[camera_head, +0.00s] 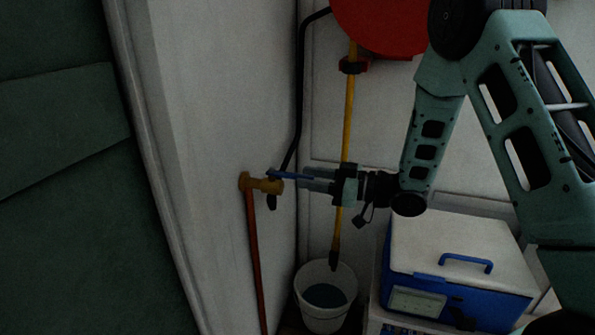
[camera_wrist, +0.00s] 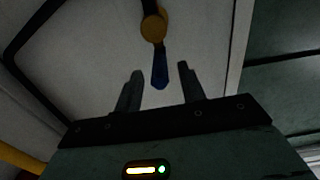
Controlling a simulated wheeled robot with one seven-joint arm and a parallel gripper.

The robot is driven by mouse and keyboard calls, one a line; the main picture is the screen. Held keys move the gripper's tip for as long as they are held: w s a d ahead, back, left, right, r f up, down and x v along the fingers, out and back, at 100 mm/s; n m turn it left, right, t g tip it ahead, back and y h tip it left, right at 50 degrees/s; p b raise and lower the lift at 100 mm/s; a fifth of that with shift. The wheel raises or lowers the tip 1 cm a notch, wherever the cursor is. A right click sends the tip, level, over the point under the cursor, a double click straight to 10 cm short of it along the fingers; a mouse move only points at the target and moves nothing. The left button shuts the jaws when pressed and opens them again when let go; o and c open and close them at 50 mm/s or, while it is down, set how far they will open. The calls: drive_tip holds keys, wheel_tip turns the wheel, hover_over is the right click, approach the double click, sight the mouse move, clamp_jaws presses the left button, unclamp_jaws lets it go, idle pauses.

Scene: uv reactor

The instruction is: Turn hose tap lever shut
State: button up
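The brass hose tap (camera_head: 262,185) is on the white wall at the top of a copper pipe. It also shows at the top of the wrist view (camera_wrist: 153,27). Its blue lever (camera_head: 284,175) sticks out to the right towards my gripper (camera_head: 306,180). In the wrist view, the blue lever (camera_wrist: 160,72) points down between the two fingertips of my gripper (camera_wrist: 160,71). The fingers are open, with a gap on each side of the lever. In the head view, the fingers partly overlap the lever's end.
A black hose (camera_head: 299,105) runs down behind the tap. A yellow pole (camera_head: 349,110) stands behind my gripper, above a white bucket (camera_head: 323,316). A blue and white cooler box (camera_head: 450,245) sits at the lower right. A red reel (camera_head: 385,22) is above.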

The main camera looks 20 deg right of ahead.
sight(283, 173)
drive_tip(key=shift+x, duration=1.75)
clamp_jaws()
